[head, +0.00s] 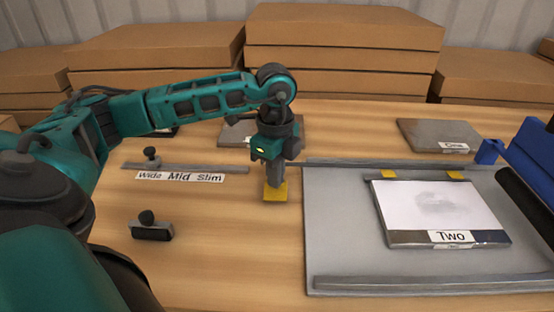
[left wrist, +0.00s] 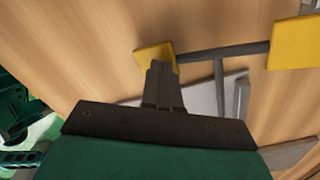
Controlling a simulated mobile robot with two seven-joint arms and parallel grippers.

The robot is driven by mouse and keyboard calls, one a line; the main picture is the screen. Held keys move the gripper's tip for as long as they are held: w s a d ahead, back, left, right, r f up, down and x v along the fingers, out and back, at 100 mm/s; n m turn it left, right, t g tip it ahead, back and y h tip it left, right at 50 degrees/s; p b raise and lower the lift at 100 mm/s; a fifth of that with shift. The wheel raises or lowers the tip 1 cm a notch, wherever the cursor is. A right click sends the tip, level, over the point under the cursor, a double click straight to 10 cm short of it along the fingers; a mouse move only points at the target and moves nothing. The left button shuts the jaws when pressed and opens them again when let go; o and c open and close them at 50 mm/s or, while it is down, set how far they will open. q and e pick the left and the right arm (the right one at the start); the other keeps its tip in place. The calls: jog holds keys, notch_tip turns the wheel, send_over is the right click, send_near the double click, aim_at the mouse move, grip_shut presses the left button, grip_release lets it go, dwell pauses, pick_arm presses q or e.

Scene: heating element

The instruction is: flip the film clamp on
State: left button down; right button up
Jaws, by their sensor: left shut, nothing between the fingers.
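My left gripper (head: 275,186) points straight down, shut and empty, with its tip at a yellow tab (head: 277,194) left of the grey plate. In the left wrist view the shut fingers (left wrist: 158,68) overlap this yellow tab (left wrist: 152,54); I cannot tell whether they touch. There a dark bar (left wrist: 225,50) runs from the tab toward a second yellow piece (left wrist: 295,42). In the head view a dark clamp-like strip with two yellow tabs (head: 388,174) lies along the top edge of a white sheet labelled "Two" (head: 430,208). My right gripper is not in view.
The grey plate (head: 340,240) with raised rails fills the right of the table. A blue part with a black roller (head: 525,190) stands at far right. A slider rail marked "Wide Mid Slim" (head: 185,168) and a small black-knobbed block (head: 152,230) lie left. Cardboard boxes (head: 340,60) line the back.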

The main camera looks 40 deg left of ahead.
pick_arm(q)
notch_tip(320, 180, up, 7)
jog(key=p, duration=0.6)
dwell(0.7)
